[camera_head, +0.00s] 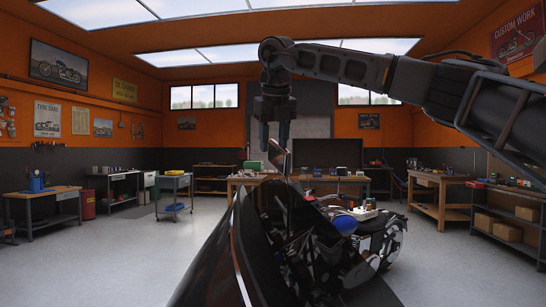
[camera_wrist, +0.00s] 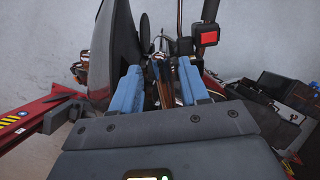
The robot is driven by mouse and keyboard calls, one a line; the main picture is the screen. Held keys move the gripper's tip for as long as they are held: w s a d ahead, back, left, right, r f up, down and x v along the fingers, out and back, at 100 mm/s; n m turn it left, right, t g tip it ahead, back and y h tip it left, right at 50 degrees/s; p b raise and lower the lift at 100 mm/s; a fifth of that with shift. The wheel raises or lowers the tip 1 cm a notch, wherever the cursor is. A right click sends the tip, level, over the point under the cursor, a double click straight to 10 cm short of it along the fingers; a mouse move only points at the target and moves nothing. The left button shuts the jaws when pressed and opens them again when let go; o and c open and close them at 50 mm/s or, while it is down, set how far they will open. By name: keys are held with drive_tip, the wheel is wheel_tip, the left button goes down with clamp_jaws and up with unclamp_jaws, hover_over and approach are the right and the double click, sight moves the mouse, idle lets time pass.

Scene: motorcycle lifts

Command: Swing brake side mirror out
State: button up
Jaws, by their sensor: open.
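My gripper (camera_head: 273,134) hangs pointing down over the motorcycle (camera_head: 340,245), its two fingers apart. A tilted flat grey panel, which looks like a side mirror (camera_head: 279,157), stands just below and slightly right of the fingertips in the head view. I cannot tell whether they touch it. In the wrist view my gripper (camera_wrist: 160,78) shows two blue finger pads, spread open. Thin metal parts of the motorcycle (camera_wrist: 163,65) show in the gap between them. A dark rounded panel (camera_wrist: 126,35) lies beyond the left finger; I cannot tell whether it is the mirror or the fairing.
A red arm-like part (camera_wrist: 45,115) extends at left. A workbench (camera_head: 300,180) stands behind the motorcycle, another bench (camera_head: 440,190) at right.

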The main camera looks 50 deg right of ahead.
drive_tip(key=shift+v, duration=1.35)
drive_tip(key=shift+a, duration=0.1)
